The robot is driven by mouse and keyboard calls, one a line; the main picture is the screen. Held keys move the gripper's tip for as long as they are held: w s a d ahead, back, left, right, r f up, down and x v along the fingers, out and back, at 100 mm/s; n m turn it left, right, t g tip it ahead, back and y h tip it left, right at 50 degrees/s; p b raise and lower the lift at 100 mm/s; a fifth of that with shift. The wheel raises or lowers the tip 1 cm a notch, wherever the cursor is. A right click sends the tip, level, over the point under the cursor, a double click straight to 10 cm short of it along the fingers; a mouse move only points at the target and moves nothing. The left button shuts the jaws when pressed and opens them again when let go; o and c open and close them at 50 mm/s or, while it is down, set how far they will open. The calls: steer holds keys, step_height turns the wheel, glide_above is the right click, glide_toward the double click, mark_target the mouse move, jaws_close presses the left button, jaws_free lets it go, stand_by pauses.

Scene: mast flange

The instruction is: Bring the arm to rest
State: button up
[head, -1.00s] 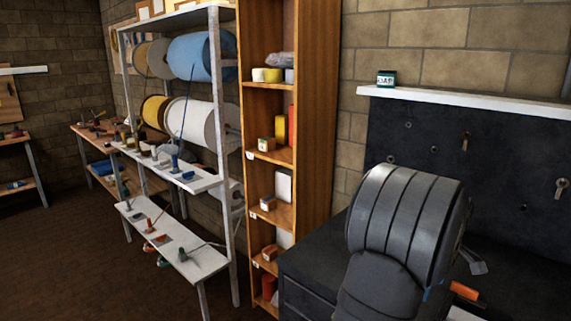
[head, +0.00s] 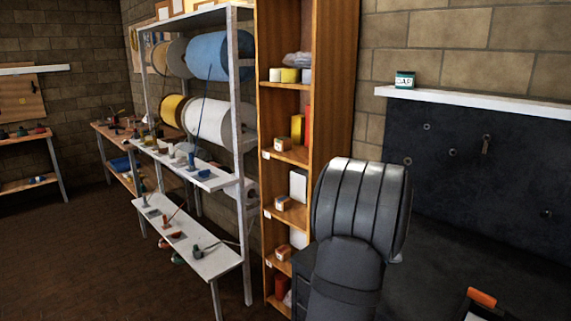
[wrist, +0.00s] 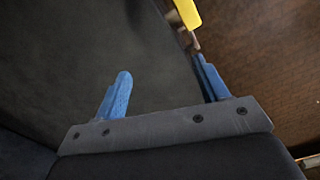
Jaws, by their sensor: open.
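My gripper (wrist: 162,85) shows in the wrist view as two blue fingers on a grey plate. The fingers are wide apart with nothing between them. Behind them is a dark surface, with its edge and the brown floor to the right. In the head view my dark grey arm link stands at the lower middle, in front of the dark bench, and my gripper is not seen there.
A wooden shelf (head: 338,110) with small boxes stands behind my arm. A metal rack (head: 243,150) with large rolls stands to its left. A dark bench (head: 440,240) lies at right, with an orange-handled thing (head: 482,298) on it. A yellow thing (wrist: 187,12) is beyond the fingers.

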steer(key=w+a+f+m, duration=0.1)
steer(key=w+a, duration=0.2)
steer(key=a, duration=0.7)
steer(key=shift+w+f, duration=0.2)
steer(key=shift+f, duration=0.1)
steer(key=shift+a, duration=0.1)
steer(key=o, duration=0.7)
steer(key=d+r+n, duration=0.1)
steer(key=d+r, duration=0.3)
steer(key=d, duration=0.6)
steer(key=d+r+n, duration=0.1)
steer(key=d+r, duration=0.3)
steer(key=d, duration=0.6)
steer(key=s+d+r+n, duration=0.1)
steer(key=s+d+r, duration=0.45)
steer(key=d, duration=0.45)
steer(key=s+d+r+n, duration=0.1)
steer(key=s+d+r, duration=0.3)
steer(key=s+d, duration=0.45)
steer(key=f, duration=0.3)
steer(key=w+d+f, duration=0.1)
steer(key=f, duration=0.5)
steer(key=shift+w+d+f, duration=0.15)
steer(key=shift+w+f, duration=0.05)
steer(key=shift+w, duration=0.2)
